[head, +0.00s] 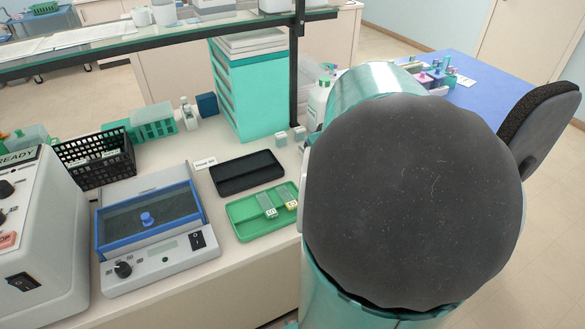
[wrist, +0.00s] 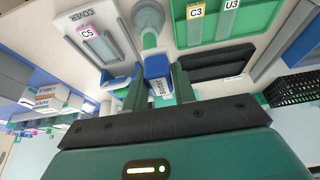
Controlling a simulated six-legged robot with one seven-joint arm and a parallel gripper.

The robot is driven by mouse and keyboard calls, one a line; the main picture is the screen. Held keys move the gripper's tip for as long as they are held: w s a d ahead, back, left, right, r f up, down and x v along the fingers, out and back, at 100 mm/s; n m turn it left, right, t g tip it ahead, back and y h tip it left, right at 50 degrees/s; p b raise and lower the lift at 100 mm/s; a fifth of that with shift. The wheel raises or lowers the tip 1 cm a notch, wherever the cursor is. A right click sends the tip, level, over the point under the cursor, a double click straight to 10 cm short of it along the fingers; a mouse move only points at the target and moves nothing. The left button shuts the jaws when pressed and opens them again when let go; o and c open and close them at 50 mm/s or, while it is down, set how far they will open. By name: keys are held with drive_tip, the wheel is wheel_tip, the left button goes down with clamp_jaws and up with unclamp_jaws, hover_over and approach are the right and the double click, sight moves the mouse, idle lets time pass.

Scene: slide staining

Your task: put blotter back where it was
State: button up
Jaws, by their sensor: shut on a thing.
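My gripper (wrist: 158,78) shows in the wrist view, with its two teal fingers shut on a blue and white block. The block's white label is only partly readable, and I take it to be the blotter (wrist: 157,66). In the head view my arm hides both the gripper and the blotter. Past the blotter in the wrist view is a round grey thing (wrist: 148,13) with a teal stem. A white panel marked COVER (wrist: 72,22) lies to the left, with a slide labelled C5 (wrist: 97,44) on it. I cannot tell whether the blotter touches anything below.
A green tray (head: 243,232) holds slides labelled C3 and U3, beside a black tray (head: 246,172). Left of them are a blue-rimmed device (head: 147,228) and a black basket (head: 95,158). A teal drawer unit (head: 250,90) and a shelf post (head: 297,70) stand behind.

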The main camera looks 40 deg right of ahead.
drive_tip(key=w+d+f, duration=0.1)
drive_tip(key=w+f, duration=0.2)
drive_tip(key=w, duration=0.1)
drive_tip(key=w+d+f, duration=0.2)
drive_tip(key=w+f, duration=0.1)
drive_tip(key=w, duration=0.2)
drive_tip(key=w+d+f, duration=0.2)
drive_tip(key=w+f, duration=0.1)
drive_tip(key=w, duration=0.1)
drive_tip(key=shift+w+d+f, duration=0.15)
drive_tip(key=shift+d+f, duration=0.05)
drive_tip(key=shift+f, duration=0.1)
drive_tip(key=shift+w+f, duration=0.15)
drive_tip(key=shift+f, duration=0.15)
drive_tip(key=shift+d+f, duration=0.1)
drive_tip(key=shift+f, duration=1.4)
drive_tip(key=shift+f, duration=0.15)
drive_tip(key=o, duration=0.8)
drive_tip(key=shift+o, duration=0.2)
